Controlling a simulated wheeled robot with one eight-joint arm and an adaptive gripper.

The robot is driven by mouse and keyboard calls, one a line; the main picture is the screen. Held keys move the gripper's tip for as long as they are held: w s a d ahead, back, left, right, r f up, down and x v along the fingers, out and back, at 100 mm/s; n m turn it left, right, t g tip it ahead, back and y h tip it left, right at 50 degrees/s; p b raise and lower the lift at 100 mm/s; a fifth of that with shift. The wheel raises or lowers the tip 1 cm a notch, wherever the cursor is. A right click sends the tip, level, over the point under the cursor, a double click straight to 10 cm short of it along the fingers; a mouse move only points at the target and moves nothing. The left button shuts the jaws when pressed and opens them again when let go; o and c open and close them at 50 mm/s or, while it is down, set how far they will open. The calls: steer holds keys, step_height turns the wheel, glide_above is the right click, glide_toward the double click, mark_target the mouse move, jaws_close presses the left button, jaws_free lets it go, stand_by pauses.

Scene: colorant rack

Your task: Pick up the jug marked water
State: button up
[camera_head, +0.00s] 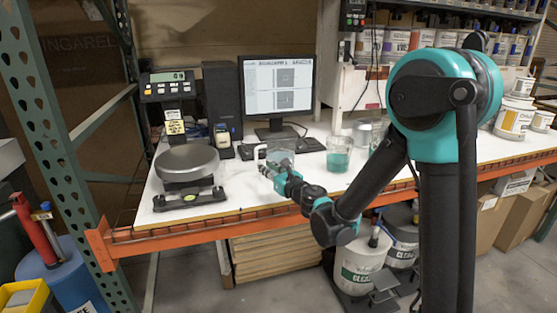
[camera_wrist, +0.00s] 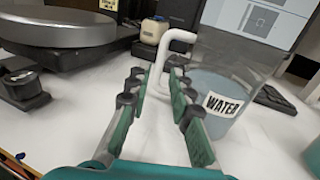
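The jug marked water (camera_wrist: 222,85) is a clear container with pale blue liquid, a black-on-white WATER label and a white handle (camera_wrist: 162,58). It stands upright on the white table, right of centre in the wrist view. In the head view the jug (camera_head: 281,152) is in front of the monitor, with its handle on the left. My gripper (camera_wrist: 158,74) is open and empty, its teal fingers apart, one on each side of the handle's lower part. I cannot tell whether the handle is fully between the fingertips. In the head view my gripper (camera_head: 267,169) is close at the jug's front left.
A second container with teal liquid (camera_head: 338,155) stands right of the jug. A scale (camera_head: 188,163) is to the left. The monitor (camera_head: 278,88) and keyboard (camera_head: 308,145) are behind. The table's orange front beam (camera_head: 200,233) runs below my arm. White table shows between scale and jug.

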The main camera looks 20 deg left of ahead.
mark_target(257, 159)
steer(key=shift+x, duration=3.9)
steer(key=shift+r, duration=0.1)
steer(key=shift+c, duration=0.3)
jaws_close()
